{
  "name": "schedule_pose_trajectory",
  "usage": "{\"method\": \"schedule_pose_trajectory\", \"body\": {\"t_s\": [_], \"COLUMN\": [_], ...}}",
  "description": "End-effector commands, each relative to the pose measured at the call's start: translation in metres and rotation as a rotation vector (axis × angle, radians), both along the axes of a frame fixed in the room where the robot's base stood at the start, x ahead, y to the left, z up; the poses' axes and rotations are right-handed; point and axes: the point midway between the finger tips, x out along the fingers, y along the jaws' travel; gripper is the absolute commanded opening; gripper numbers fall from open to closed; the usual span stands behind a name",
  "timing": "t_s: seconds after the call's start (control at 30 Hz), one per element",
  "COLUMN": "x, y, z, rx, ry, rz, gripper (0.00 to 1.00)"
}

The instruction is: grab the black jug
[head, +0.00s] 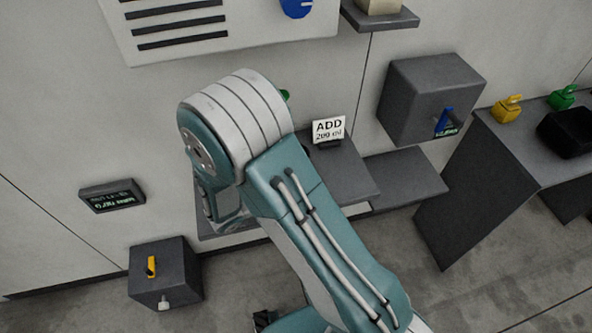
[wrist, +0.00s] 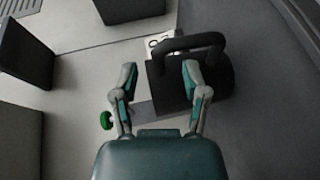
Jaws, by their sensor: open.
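The black jug (wrist: 218,76) is in the wrist view, right of the centre, with its thick curved handle toward the top of the picture. My gripper (wrist: 159,72) is open, its two fingers apart and pointing toward the jug. The right finger overlaps the jug's body in the picture, and the left finger is off to the left of it. I cannot tell whether either finger touches the jug. In the head view, my arm covers the area where my gripper is, and I do not see the jug there.
A white "ADD" sign (head: 328,130) stands on a grey ledge beside my arm. A green knob (wrist: 106,120) is near my left finger. A dark box (head: 430,98) hangs on the wall. Yellow (head: 507,109) and green (head: 562,97) jugs stand on a counter at right.

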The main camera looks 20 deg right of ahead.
Motion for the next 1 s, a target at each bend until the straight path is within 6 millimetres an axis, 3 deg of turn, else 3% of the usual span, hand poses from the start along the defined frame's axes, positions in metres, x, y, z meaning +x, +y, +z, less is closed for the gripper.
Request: {"method": "schedule_pose_trajectory", "body": {"t_s": [0.2, 0.43, 0.47, 0.5, 0.6, 1.0], "x": [0.009, 0.01, 0.01, 0.01, 0.01, 0.01], "y": [-0.026, -0.027, -0.026, -0.026, -0.026, -0.026], "z": [-0.005, -0.006, -0.006, -0.006, -0.006, -0.006], "rx": [0.001, 0.001, 0.001, 0.001, 0.0, 0.002], "ry": [0.001, 0.0, 0.0, 0.0, 0.0, 0.003], "rz": [-0.002, 0.0, 0.0, 0.0, 0.0, 0.001], "gripper": [0.58, 0.58, 0.54, 0.36, 0.0, 0.0]}}
